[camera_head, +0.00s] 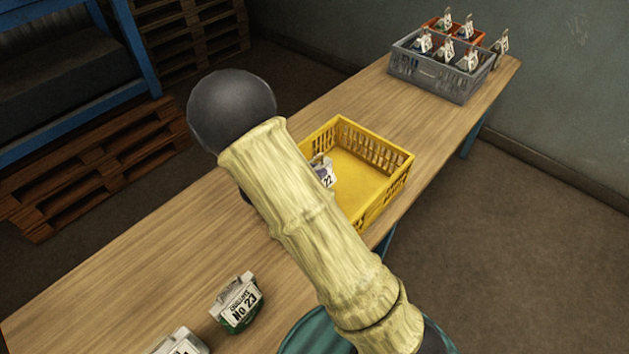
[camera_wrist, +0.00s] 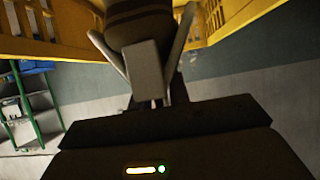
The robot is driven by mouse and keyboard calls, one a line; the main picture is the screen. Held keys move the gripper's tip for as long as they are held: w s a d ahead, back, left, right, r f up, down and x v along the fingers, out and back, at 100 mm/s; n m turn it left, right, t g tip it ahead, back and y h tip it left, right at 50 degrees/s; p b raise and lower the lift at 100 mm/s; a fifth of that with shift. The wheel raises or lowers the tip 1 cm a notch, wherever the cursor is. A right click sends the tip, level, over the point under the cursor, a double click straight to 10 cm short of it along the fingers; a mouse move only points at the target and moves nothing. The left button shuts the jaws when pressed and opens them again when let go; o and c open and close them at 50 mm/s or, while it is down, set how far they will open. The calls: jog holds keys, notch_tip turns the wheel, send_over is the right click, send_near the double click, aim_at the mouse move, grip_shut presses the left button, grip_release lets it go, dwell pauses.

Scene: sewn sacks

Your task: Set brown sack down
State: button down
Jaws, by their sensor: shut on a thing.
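My gripper (camera_wrist: 142,42) is shut on a brown sack (camera_wrist: 140,12) with darker bands, at the top of the wrist view. Yellow crate walls (camera_wrist: 62,38) show on both sides of it there. In the head view my arm hides the gripper and the brown sack. The yellow crate (camera_head: 382,142) stands on the table, partly behind my arm. I cannot tell whether the brown sack touches the crate floor.
A tagged sack (camera_head: 320,165), marked 22, shows at the crate's left side. A green sack (camera_head: 238,317) tagged No 23 and another sack (camera_head: 182,343) are at the near table edge. A grey crate (camera_head: 430,78) and an orange crate (camera_head: 484,36) hold several sacks at the far end.

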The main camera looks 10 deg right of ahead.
jog(key=shift+f, duration=0.1)
jog(key=shift+f, duration=1.95)
jog(key=shift+f, duration=0.15)
jog(key=c, duration=1.3)
grip_release()
jog(key=shift+r, duration=0.2)
jog(key=b+v, duration=0.1)
jog(key=v, duration=1.1)
jog(key=shift+a+f, duration=0.1)
jog(key=shift+f, duration=0.05)
